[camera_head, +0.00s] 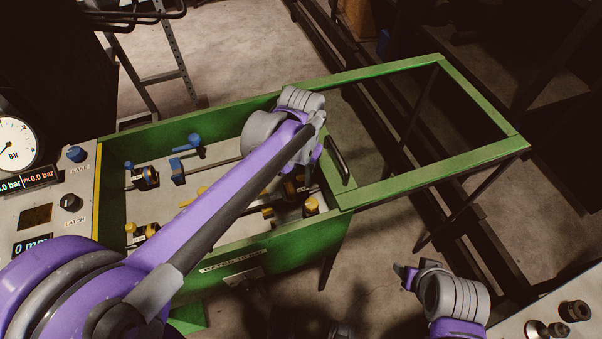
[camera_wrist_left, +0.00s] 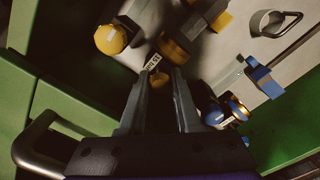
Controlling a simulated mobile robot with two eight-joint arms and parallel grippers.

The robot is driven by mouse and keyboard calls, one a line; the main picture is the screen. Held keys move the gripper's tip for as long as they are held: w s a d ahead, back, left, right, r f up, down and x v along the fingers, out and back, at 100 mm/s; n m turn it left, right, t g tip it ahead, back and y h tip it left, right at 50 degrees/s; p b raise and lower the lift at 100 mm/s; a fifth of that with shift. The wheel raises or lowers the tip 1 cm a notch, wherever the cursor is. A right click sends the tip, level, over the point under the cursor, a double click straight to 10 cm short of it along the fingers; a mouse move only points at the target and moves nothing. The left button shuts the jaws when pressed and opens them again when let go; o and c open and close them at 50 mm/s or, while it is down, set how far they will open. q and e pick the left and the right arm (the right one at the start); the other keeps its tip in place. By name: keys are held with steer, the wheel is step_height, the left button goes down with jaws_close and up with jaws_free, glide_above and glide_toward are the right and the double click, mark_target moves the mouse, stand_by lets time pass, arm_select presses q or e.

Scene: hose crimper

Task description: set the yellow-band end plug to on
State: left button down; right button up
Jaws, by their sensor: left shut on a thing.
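A dark cylinder with a yellow band (camera_wrist_left: 172,50), which looks like the yellow-band end plug, lies just beyond the fingertips. A round yellow knob (camera_wrist_left: 110,40) is to its left; it also shows in the head view (camera_head: 312,205). In the head view my left arm hides the fingertips and part of the plug. My right gripper (camera_head: 407,274) is low at the right, its fingers unclear.
The green box (camera_head: 240,250) has raised walls around the fittings. A blue-band plug (camera_wrist_left: 237,108) sits close right of the fingers. A black handle (camera_head: 338,158) stands at the box's right end. An open green frame (camera_head: 450,170) extends right. A gauge panel (camera_head: 80,195) is at left.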

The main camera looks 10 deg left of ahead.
mark_target(288, 187)
arm_select(q)
steer(key=s+a, duration=0.2)
steer(key=shift+a, duration=0.4)
steer(key=shift+w, duration=0.1)
steer(key=c, duration=0.9)
jaws_free()
steer(key=shift+o, duration=1.2)
steer(key=shift+a, duration=0.1)
